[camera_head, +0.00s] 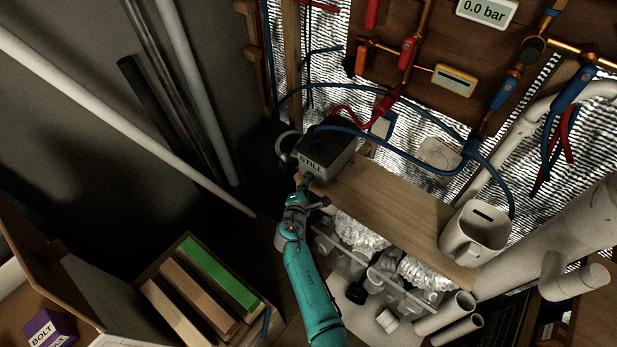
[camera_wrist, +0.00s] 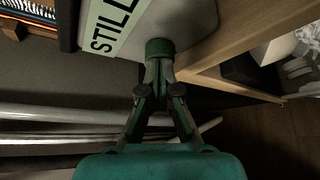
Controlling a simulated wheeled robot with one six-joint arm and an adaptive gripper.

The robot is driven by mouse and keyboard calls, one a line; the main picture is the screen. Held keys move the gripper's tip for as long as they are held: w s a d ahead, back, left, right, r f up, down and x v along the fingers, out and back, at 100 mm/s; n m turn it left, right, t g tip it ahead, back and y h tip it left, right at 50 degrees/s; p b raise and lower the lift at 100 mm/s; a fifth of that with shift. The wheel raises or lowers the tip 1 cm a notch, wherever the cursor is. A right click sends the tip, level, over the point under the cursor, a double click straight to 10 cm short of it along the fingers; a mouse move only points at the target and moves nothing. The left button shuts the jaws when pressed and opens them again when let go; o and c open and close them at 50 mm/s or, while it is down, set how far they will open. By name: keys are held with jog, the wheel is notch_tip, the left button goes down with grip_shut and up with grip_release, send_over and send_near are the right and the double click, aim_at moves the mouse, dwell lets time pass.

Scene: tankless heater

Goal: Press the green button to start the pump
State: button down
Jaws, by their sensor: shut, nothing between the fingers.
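A grey pump box (camera_head: 335,157) with a label reading "STILL" sits on the left end of a wooden shelf, with hoses on it. In the wrist view the box (camera_wrist: 190,22) fills the top middle, its label to the left. A round green button (camera_wrist: 160,46) sticks out of its lower front edge. My gripper (camera_wrist: 160,68) is shut and empty, its fingertips right at the button. They seem to touch it, but I cannot tell whether it is pressed in. In the head view my gripper (camera_head: 307,186) is just below the box's front, covering most of the button.
The wooden shelf (camera_head: 400,205) runs right to a white slotted jug (camera_head: 474,232). A clear bin (camera_head: 385,285) is below it. Copper pipes, valves and a display (camera_head: 486,11) reading "0.0 bar" are on the back wall. A wooden crate (camera_head: 200,295) stands lower left.

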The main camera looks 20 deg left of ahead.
jog(key=shift+w+d, duration=0.2)
jog(key=shift+w, duration=0.35)
dwell(0.4)
jog(key=s+a, duration=0.2)
jog(key=s, duration=0.3)
jog(key=shift+s, duration=0.4)
dwell(0.3)
jog(key=v, duration=1.2)
jog(key=s+d+f+m+g, duration=0.1)
jog(key=s+d+f+m, duration=0.15)
jog(key=d, duration=0.45)
jog(key=s+d+f+m+g, duration=0.1)
jog(key=s+d+f, duration=0.15)
jog(key=d, duration=0.45)
jog(key=s+d+m, duration=0.6)
jog(key=s+d, duration=0.5)
jog(key=d, duration=0.2)
jog(key=s+d+r+m+t+h, duration=0.1)
jog(key=s+d+r+m, duration=0.5)
jog(key=r, duration=0.5)
jog(key=s+d+r+m+t+h, duration=0.1)
jog(key=s+d+r+m, duration=0.5)
jog(key=s+r+m, duration=0.4)
jog(key=v, duration=0.3)
jog(key=shift+r, duration=0.45)
